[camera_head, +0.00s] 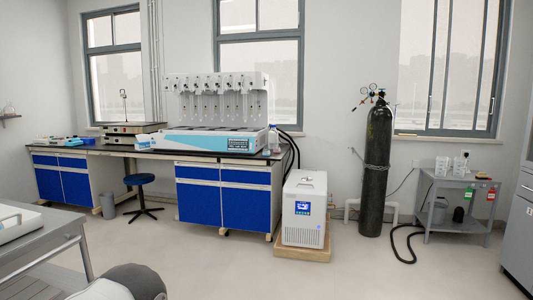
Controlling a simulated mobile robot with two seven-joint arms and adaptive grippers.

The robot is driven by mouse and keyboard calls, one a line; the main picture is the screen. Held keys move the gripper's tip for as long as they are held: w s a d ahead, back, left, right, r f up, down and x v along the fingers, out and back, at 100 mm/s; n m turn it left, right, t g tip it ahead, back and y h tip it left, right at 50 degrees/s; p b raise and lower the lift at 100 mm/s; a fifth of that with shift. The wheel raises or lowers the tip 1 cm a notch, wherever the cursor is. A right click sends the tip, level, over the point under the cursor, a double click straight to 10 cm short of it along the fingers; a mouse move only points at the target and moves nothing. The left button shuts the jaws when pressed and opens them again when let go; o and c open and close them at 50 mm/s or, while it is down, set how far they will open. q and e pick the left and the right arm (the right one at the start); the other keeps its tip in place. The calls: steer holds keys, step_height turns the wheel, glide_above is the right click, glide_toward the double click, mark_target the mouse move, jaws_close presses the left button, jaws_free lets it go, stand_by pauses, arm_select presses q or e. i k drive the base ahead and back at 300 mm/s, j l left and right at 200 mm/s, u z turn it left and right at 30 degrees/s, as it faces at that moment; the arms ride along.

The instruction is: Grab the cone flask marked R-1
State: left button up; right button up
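No label reading R-1 can be made out from here. A small clear glass vessel (9,108), perhaps a cone flask, stands on a wall shelf at the far left edge. A bottle or flask with a reddish lower part (274,138) stands at the right end of the blue-fronted bench, beside the multi distiller (213,140). It is too small to tell its shape or marking. Neither of my grippers is in view, so I cannot tell what they hold.
The long bench (223,200) runs along the back wall. A blue stool (139,180) stands before it. A white chiller (304,210), a black gas cylinder (376,170) and a grey side table (455,183) stand right. A grey table (60,240) is near left. The middle floor is clear.

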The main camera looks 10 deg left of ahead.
mark_target(265, 151)
steer(key=i+j+u, duration=0.3)
steer(key=i, duration=0.4)
steer(key=i+j+u, duration=0.3)
steer(key=i, duration=0.45)
steer(key=i+u, duration=0.3)
steer(key=i, duration=0.4)
steer(key=i+z, duration=0.2)
steer(key=i, duration=0.35)
steer(key=i+j+z, duration=0.2)
steer(key=i, duration=0.35)
steer(key=i+j+z, duration=0.15)
steer(key=i, duration=0.4)
steer(key=i+j+z, duration=0.2)
steer(key=i+j, duration=0.2)
steer(key=i, duration=0.1)
